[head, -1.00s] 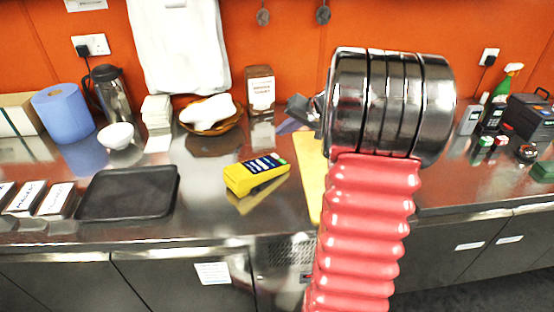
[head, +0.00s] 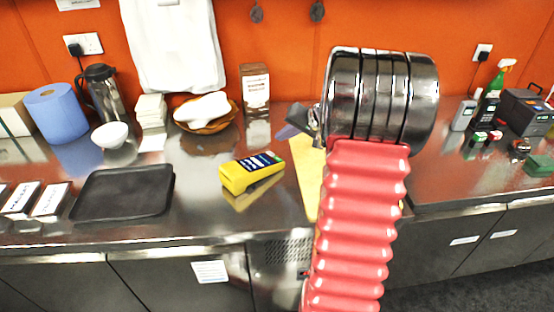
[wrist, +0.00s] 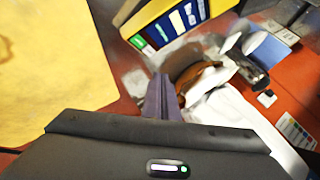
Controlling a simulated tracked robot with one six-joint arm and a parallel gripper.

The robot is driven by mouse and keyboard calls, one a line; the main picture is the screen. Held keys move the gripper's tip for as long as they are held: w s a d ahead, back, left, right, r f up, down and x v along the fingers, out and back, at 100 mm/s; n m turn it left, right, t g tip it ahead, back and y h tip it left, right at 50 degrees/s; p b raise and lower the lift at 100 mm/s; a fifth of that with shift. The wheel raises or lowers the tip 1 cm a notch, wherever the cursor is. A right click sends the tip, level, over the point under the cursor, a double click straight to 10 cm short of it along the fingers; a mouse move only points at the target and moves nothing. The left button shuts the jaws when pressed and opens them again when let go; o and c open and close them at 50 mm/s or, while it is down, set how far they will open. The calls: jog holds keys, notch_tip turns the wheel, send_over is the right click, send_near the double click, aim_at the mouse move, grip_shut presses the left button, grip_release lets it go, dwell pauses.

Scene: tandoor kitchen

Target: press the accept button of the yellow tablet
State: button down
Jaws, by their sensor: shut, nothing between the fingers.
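The yellow tablet (head: 236,179) lies on the steel counter in the middle of the head view, its dark screen facing up. In the wrist view the tablet (wrist: 150,14) is at the top, cut off by the frame edge. Its screen carries blue and white patches, and a green patch (wrist: 138,41) sits at its near left corner. My gripper (head: 290,128) is partly hidden behind my arm, above the counter to the right of the tablet and apart from it. In the wrist view my gripper's shut fingers (wrist: 158,92) point up the picture, below the tablet, with nothing between them.
A yellow board (head: 305,180) lies right of the tablet, partly behind my arm. A black tray (head: 124,192) lies to the left. A basket with white cloth (head: 205,108) and a brown-and-white carton (head: 255,90) stand behind. The counter just around the tablet is clear.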

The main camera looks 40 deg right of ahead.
aim_at(282, 160)
jog(key=shift+a+f, duration=0.2)
jog(key=shift+f, duration=1.2)
jog(key=shift+a+f, duration=0.2)
jog(key=shift+f, duration=1.15)
jog(key=shift+a+f, duration=0.1)
jog(key=shift+f, duration=0.2)
jog(key=shift+f, duration=0.4)
dwell(1.0)
jog(key=shift+r, duration=0.9)
jog(key=r, duration=0.2)
jog(key=d+r, duration=0.1)
jog(key=r, duration=0.1)
jog(key=shift+r, duration=0.4)
